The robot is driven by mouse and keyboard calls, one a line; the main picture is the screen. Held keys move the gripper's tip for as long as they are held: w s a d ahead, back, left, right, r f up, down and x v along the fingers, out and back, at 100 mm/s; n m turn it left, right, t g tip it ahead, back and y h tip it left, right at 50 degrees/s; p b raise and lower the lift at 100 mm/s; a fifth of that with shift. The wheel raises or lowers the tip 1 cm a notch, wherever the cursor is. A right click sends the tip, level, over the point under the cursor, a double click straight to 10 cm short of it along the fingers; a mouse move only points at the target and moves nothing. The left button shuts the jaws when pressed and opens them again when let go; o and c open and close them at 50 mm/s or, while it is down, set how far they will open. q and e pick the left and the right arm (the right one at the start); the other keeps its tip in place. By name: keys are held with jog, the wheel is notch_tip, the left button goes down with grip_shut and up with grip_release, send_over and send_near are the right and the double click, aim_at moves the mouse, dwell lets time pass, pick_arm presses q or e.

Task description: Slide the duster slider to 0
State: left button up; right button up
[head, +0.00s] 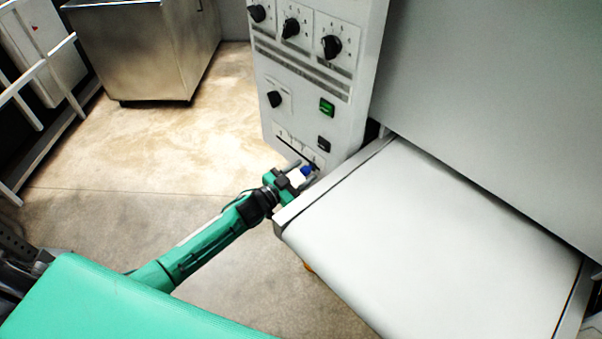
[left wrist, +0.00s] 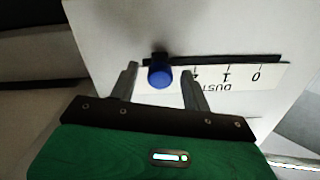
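The duster slider has a blue knob (left wrist: 160,76) on a dark horizontal slot (left wrist: 225,59). The scale (left wrist: 262,78) below the slot shows upside down, with 0 at the right end, then 1, and part of the word DUST. The knob is left of these marks, away from the 0. My left gripper (left wrist: 161,84) is open, with one finger on each side of the knob and a gap to each. In the head view the blue knob (head: 307,169) shows at the low end of the control panel, by my left gripper (head: 303,172). My right gripper is not in view.
The panel (head: 350,75) carries several black rotary knobs, a green button (head: 327,107) and a black button (head: 323,144). The white sheeter belt (head: 430,240) lies close to the right of my gripper. A steel cabinet (head: 145,50) stands at the back left. Floor is free left of the panel.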

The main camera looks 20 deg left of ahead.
pick_arm(q)
grip_shut()
jog(key=b, duration=0.4)
send_near(281, 138)
jog(key=x, duration=0.4)
jog(key=shift+w+d+f, duration=0.2)
jog(key=shift+d, duration=0.1)
jog(key=shift+w+a, duration=0.1)
jog(key=shift+a, duration=0.1)
jog(key=shift+a+r, duration=0.1)
jog(key=shift+r, duration=0.05)
jog(key=shift+c, duration=1.1)
grip_release()
jog(key=o, duration=0.3)
